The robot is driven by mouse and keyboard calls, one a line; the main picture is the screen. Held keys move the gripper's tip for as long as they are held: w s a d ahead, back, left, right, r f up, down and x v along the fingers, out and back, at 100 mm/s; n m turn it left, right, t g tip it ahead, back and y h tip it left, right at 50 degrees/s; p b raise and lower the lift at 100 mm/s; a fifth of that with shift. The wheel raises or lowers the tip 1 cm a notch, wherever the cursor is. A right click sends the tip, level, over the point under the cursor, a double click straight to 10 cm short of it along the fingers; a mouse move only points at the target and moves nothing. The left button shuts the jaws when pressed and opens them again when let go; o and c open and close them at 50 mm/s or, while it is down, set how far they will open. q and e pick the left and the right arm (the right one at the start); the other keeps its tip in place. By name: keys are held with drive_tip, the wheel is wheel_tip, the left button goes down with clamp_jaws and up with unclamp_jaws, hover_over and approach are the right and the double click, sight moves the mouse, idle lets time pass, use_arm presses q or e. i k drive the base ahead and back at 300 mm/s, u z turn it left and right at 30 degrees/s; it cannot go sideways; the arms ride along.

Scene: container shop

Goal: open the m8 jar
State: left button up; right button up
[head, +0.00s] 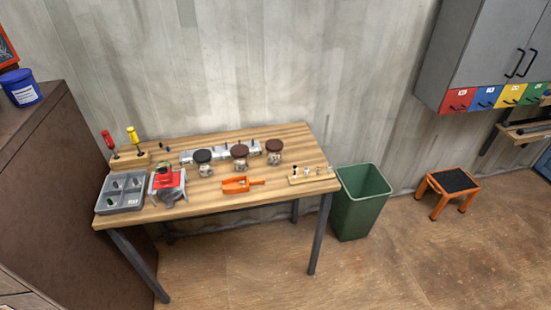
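Three small jars stand upright in a row on the wooden table. The left jar (204,163) has a dark blue-black lid. The middle jar (240,157) and the right jar (274,152) have brown lids. All three lids sit on their jars. Any labels are too small to read, so I cannot tell which is the m8 jar. Neither of my grippers shows in the head view.
The table (210,205) also holds a grey divided tray (121,206), a red-and-grey device (168,183), an orange scoop (236,185), a screwdriver block (130,161) and a small wooden rack (313,178). A green bin (361,205) and orange stool (447,190) stand right.

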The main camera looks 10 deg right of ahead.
sight(274, 160)
drive_tip(key=z, duration=2)
drive_tip(key=i, duration=1.7)
drive_tip(key=u, duration=2.6)
